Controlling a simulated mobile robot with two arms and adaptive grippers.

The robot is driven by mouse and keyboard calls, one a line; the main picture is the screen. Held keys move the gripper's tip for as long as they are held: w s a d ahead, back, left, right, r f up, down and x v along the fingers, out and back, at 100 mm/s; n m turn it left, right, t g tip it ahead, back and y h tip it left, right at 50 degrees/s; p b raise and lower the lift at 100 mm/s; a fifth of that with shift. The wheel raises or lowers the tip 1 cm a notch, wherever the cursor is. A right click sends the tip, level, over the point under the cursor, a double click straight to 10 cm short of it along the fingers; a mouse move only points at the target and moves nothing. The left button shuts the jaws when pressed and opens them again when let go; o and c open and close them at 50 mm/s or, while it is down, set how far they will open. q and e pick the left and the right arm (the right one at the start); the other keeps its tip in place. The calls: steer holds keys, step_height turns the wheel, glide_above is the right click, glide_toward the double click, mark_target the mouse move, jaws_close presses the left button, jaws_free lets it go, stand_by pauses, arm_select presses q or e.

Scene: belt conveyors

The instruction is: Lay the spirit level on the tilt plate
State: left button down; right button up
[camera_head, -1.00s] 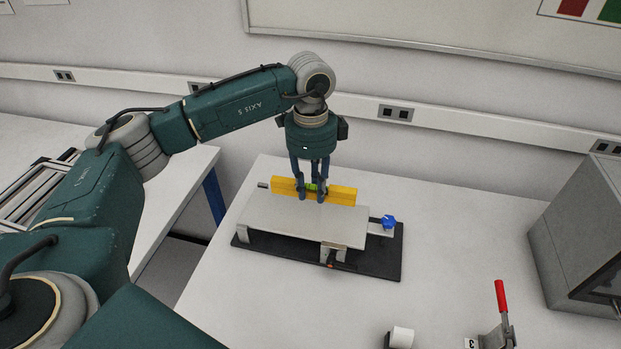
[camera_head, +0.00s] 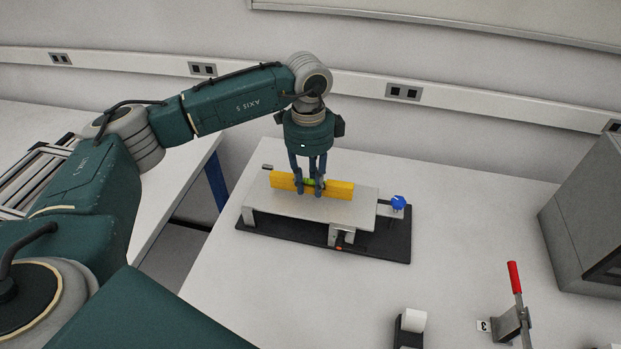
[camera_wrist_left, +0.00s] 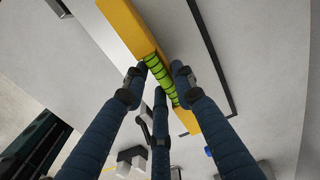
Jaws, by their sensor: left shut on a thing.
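The yellow spirit level (camera_head: 338,190) with a green vial section is at the tilt plate (camera_head: 265,202), a grey plate on a black base. My left gripper (camera_head: 309,188) is shut on the middle of the level, its fingers pointing down. In the left wrist view, the level (camera_wrist_left: 126,24) runs diagonally, with the fingers (camera_wrist_left: 160,85) around its green vial (camera_wrist_left: 160,78). The level lies along the plate's length and appears on or just above it; I cannot tell if it touches. My right gripper is not in view.
A blue knob (camera_head: 398,203) sits at the plate's right end. A grey box (camera_head: 590,215) is at the right. The table between is clear.

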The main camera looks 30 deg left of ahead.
arm_select(q)
steer(key=shift+f, duration=0.35)
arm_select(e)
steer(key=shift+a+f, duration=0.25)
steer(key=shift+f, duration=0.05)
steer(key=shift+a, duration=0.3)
arm_select(q)
steer(key=shift+d+f, duration=0.1)
steer(key=shift+f, duration=0.15)
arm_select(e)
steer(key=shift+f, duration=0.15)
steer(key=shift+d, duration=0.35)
arm_select(q)
steer(key=shift+f+b, duration=0.3)
steer(key=shift+b, duration=0.2)
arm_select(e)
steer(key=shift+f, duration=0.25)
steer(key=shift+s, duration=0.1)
